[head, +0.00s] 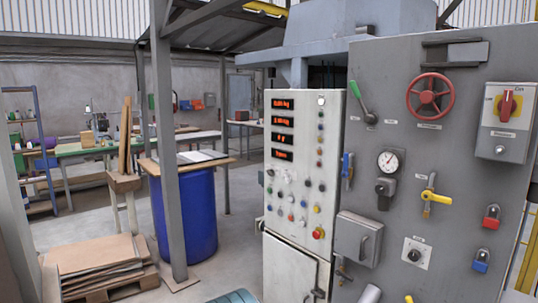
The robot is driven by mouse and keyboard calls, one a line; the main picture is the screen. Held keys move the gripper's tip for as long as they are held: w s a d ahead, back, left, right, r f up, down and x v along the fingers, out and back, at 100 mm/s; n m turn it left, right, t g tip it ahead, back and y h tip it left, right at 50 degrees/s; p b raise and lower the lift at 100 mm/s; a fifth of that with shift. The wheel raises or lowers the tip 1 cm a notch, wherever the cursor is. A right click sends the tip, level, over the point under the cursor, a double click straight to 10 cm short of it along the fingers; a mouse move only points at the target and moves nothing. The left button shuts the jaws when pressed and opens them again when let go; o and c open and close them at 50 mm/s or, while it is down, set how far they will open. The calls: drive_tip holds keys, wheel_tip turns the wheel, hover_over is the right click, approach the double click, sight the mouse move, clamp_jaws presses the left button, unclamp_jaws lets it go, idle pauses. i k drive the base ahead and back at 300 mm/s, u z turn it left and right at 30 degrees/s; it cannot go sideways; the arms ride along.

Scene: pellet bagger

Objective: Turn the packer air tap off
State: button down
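Several taps show on the grey panel (395,80) at the right, and their labels are too small to read, so I cannot tell which is the packer air tap. One tap has a yellow handle (437,197) lying roughly sideways, pointing right, on an upright fitting. A tap with a blue handle (347,166), roughly upright, is at the panel's left edge. A green lever (356,91) tilts up to the left above it. A small yellow part (408,299) is cut off at the bottom edge. My gripper is not in view.
The grey panel also carries a red handwheel (430,96), a gauge (391,160), a red rotary switch (507,104) and red and blue padlocks (491,216). A white control cabinet (280,205) stands left of it. A blue drum (190,212), a post and stacked boards (95,262) are further left.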

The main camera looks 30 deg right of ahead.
sight(345, 174)
drive_tip(key=z, duration=0.35)
drive_tip(key=i, duration=1.15)
drive_tip(key=z, duration=1.5)
drive_tip(key=i, duration=0.55)
drive_tip(key=z, duration=0.5)
